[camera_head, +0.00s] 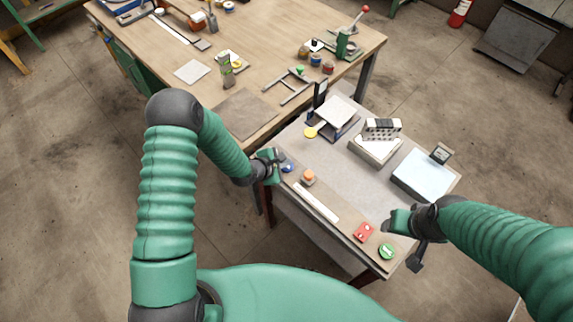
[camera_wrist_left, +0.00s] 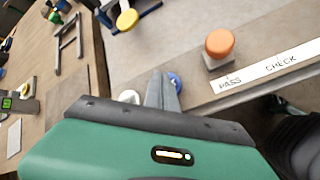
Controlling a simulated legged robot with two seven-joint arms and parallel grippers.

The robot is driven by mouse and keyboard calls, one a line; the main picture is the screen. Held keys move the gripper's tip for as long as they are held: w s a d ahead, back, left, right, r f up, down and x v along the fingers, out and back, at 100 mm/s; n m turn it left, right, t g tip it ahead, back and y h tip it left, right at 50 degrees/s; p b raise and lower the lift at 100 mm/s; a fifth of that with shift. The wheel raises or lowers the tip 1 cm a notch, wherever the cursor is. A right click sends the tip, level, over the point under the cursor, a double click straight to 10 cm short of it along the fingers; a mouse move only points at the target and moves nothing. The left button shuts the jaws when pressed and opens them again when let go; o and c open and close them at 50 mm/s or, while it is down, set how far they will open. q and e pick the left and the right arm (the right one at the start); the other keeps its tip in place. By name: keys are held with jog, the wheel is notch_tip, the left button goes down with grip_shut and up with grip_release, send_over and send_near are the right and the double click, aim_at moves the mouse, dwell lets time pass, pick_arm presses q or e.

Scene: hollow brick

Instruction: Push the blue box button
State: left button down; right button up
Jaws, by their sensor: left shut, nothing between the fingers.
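The blue button (camera_head: 288,168) is near the left end of the grey table, beside the orange button. My left gripper (camera_head: 278,166) is right next to it, on its left side. In the left wrist view, the blue button (camera_wrist_left: 176,81) shows partly behind the fingertips of my left gripper (camera_wrist_left: 163,76), which are shut and empty. The fingers hide part of the button and its box, and I cannot tell whether they touch. My right gripper (camera_head: 392,222) is over the right front of the table; its finger opening is not clear.
The orange button (camera_head: 308,176) is close to the right of the blue one. A yellow button (camera_head: 310,132) and a hollow brick (camera_head: 382,125) are farther back.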

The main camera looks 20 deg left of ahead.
pick_arm(q)
notch_tip(320, 180, up, 6)
jog(key=p, duration=0.5)
